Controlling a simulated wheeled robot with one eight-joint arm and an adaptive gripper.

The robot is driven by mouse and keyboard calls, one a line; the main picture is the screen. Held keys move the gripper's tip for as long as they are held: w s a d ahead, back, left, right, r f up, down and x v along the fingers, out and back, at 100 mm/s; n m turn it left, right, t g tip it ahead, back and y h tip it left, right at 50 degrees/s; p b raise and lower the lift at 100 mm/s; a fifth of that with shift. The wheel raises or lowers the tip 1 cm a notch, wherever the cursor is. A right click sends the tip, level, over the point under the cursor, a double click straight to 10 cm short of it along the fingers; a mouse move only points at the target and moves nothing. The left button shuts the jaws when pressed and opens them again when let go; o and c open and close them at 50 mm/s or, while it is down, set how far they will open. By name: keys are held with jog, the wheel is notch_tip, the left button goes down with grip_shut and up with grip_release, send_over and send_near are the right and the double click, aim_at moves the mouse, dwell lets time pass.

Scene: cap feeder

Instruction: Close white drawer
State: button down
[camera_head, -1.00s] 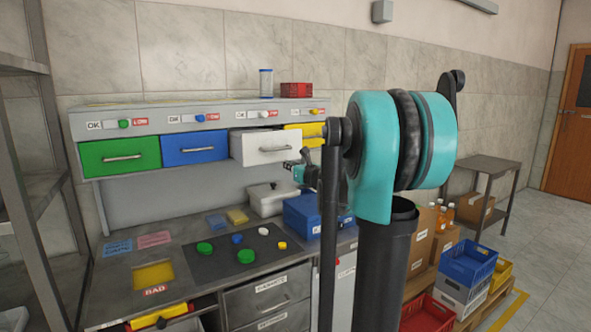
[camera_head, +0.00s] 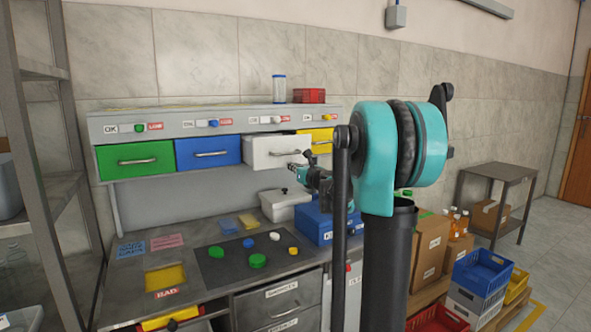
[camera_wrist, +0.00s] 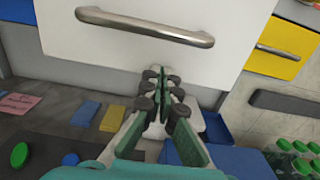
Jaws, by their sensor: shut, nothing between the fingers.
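The white drawer (camera_head: 280,152) is in the upper row of the workbench, between the blue and yellow drawers. Its front stands out past its neighbours, so it is partly open. In the wrist view the white front (camera_wrist: 75,50) fills the top, with its metal handle (camera_wrist: 145,26) across it. My gripper (camera_head: 297,168) is at the lower right part of the drawer front in the head view. In the wrist view my gripper (camera_wrist: 162,75) is shut and empty, its fingertips below the handle near the front's lower edge. I cannot tell whether they touch it.
Beside it are the green (camera_head: 135,160), blue (camera_head: 208,152) and yellow (camera_head: 322,138) drawers. Below stand a white lidded box (camera_head: 283,204) and a blue box (camera_head: 318,222). Caps lie on a dark mat (camera_head: 222,272). A metal shelf (camera_head: 60,150) stands at the left.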

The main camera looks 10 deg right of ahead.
jog(key=x, duration=1.2)
jog(key=shift+w, duration=0.15)
jog(key=shift+w+a, duration=0.15)
jog(key=shift+w, duration=0.25)
